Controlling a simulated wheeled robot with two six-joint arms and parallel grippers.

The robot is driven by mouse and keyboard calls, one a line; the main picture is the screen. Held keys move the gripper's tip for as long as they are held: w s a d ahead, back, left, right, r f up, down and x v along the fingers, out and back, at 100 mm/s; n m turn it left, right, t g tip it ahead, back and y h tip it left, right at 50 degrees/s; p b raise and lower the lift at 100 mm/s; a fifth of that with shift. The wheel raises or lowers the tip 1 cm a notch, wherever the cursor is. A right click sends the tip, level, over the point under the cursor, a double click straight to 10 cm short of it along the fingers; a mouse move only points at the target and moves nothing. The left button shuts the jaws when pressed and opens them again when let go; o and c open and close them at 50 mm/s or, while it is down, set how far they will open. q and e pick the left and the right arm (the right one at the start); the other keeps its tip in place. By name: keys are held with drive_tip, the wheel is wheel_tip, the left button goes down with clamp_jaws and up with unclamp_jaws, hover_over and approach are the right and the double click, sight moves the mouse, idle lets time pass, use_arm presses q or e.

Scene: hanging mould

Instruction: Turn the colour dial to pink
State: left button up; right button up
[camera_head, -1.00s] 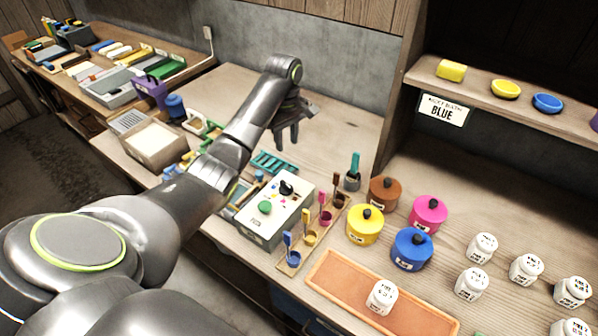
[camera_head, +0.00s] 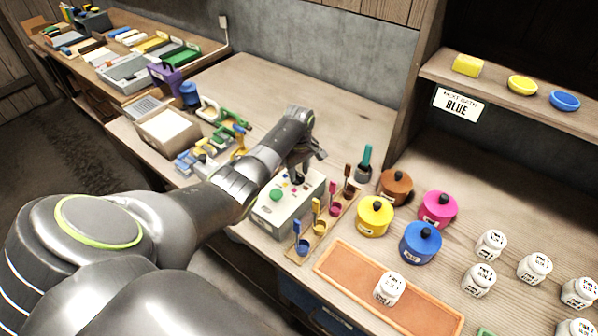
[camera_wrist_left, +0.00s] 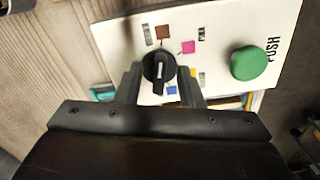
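The white control box (camera_head: 272,218) stands on the bench, its near side and green push button (camera_head: 277,195) showing in the head view. In the left wrist view, the black colour dial (camera_wrist_left: 158,68) is on the box's white face, with a pale mark on its knob. Brown (camera_wrist_left: 163,31), pink (camera_wrist_left: 188,47) and blue (camera_wrist_left: 172,90) patches lie around it, with a yellow one partly hidden by a finger. My left gripper (camera_wrist_left: 159,78) is open, one finger on each side of the dial, with small gaps visible. My right gripper is not in view.
A rack of small coloured cups with brushes (camera_head: 320,225) stands right beside the box. Yellow (camera_head: 374,218), blue (camera_head: 420,245), pink (camera_head: 437,210) and brown pots stand further right. An orange tray (camera_head: 345,275) lies in front. A sign (camera_head: 457,104) reads BLUE.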

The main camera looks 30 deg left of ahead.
use_arm(q)
drive_tip(key=shift+f, duration=0.5)
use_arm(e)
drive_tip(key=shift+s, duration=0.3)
use_arm(q)
clamp_jaws()
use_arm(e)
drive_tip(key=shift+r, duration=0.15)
use_arm(q)
drive_tip(key=shift+r+m+p, duration=0.1)
drive_tip(key=shift+m+p, duration=0.55)
drive_tip(key=shift+m, duration=0.35)
drive_tip(key=m+p, duration=0.1)
drive_tip(key=m, duration=0.1)
drive_tip(key=shift+s+m, duration=0.15)
drive_tip(key=shift+m, duration=0.15)
drive_tip(key=m, duration=0.3)
drive_tip(key=m+p, duration=0.1)
drive_tip(key=m, duration=0.1)
drive_tip(key=shift+a, duration=0.25)
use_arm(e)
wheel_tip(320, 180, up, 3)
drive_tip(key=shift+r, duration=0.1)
use_arm(q)
drive_tip(key=shift+m, duration=0.3)
